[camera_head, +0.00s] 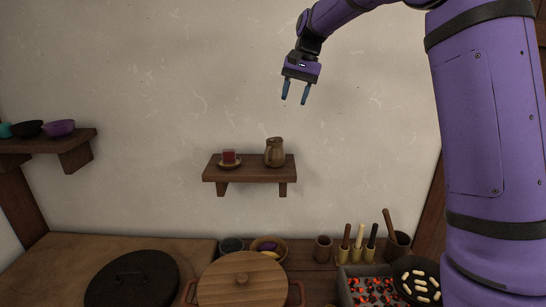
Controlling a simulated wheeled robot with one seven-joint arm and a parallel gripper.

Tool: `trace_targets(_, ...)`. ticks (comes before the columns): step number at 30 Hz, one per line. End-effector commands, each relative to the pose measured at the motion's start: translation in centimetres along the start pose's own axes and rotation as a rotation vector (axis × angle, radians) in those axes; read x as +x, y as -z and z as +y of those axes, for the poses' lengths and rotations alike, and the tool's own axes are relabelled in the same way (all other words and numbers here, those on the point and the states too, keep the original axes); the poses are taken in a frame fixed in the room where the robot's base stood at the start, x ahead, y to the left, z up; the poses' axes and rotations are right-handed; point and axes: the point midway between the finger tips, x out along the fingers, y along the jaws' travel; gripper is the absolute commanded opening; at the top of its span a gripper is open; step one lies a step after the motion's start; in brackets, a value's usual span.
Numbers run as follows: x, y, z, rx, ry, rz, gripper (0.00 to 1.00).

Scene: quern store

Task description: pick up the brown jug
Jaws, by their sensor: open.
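The brown jug (275,153) stands upright on the right part of a small wooden wall shelf (250,175). Its spout and handle show at the top and side. My gripper (295,99) is open and empty, with its blue fingers pointing down. In the picture it appears above the jug and slightly to the right, clear of it. How far it is from the jug in depth I cannot tell.
Below are a lidded wooden pot (243,285), a dark round lid (132,281), a grill of coals (350,285) and several utensils in holders. Another shelf (45,144) holds bowls at left.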

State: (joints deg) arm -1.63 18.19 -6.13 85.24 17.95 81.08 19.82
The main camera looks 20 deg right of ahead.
Motion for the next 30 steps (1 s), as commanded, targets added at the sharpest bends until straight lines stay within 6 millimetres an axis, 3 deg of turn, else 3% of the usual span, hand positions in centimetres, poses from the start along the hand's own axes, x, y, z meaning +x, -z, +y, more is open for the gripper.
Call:
trace_targets(1, 1.1, 1.8, -0.7, 0.020, -0.004, -0.026, 0.45)
trace_targets(6, 4.5, 6.6, -2.7, 0.079, -0.011, -0.102, 0.45)
trace_targets(12, 7.8, 10.2, -4.0, 0.126, -0.022, -0.164, 0.45)
trace_targets(18, 9.6, 11.4, -4.6, 0.144, -0.027, -0.192, 0.45)
trace_targets(30, 14.4, 10.5, -4.5, 0.145, -0.028, -0.194, 0.45)
